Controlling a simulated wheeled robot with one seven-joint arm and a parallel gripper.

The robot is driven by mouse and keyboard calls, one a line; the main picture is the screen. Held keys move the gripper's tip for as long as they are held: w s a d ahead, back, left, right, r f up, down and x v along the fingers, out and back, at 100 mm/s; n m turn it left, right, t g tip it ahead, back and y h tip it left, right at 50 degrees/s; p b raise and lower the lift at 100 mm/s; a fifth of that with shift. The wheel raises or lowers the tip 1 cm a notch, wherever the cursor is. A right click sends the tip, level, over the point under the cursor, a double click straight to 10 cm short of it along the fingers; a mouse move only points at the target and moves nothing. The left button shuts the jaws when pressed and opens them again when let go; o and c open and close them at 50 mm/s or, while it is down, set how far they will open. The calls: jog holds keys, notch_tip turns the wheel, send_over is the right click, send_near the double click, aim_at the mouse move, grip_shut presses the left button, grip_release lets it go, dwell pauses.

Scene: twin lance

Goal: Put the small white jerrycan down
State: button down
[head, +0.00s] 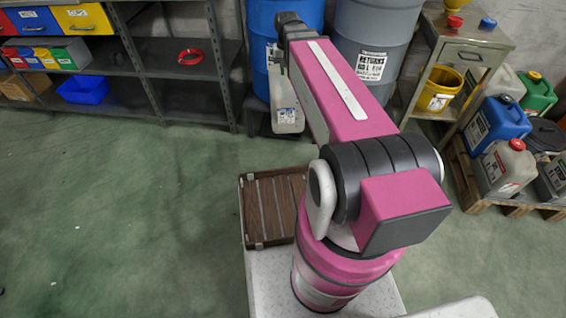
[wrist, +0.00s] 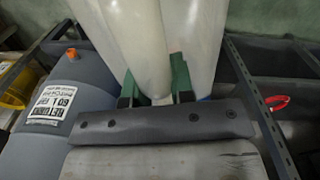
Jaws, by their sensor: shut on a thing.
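The small white jerrycan (head: 288,120) hangs upright below the end of my arm, in front of the blue drum. It is partly hidden by my arm in the head view. My gripper (wrist: 158,94) shows green fingers shut on the jerrycan's handle part in the wrist view. The jerrycan's pale body (wrist: 198,35) fills the top middle there. I cannot tell whether its base touches anything.
A blue drum (head: 275,22) and a grey drum (head: 385,28) stand behind. A shelf (head: 190,98) with a red ring (head: 190,57) is at left. Several jerrycans stand on a pallet (head: 480,203) at right. A brown slatted tray (head: 272,205) is near my base. The green floor at left is clear.

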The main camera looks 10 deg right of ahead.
jog(key=shift+m, duration=0.6)
jog(key=f, duration=0.5)
jog(key=w+a+f, duration=0.1)
jog(key=f, duration=0.5)
jog(key=w+a+f, duration=0.1)
jog(key=f, duration=0.5)
jog(key=shift+w+f, duration=0.1)
jog(key=shift+w, duration=0.1)
notch_tip(320, 180, down, 17)
jog(key=s+a+m, duration=0.1)
jog(key=s+a, duration=0.1)
jog(key=w+d+f, duration=0.5)
jog(key=w+f, duration=0.5)
jog(key=shift+d+f, duration=0.3)
jog(key=shift+f, duration=0.1)
jog(key=shift+w+f, duration=0.1)
jog(key=shift+f, duration=0.05)
jog(key=c, duration=1)
grip_release()
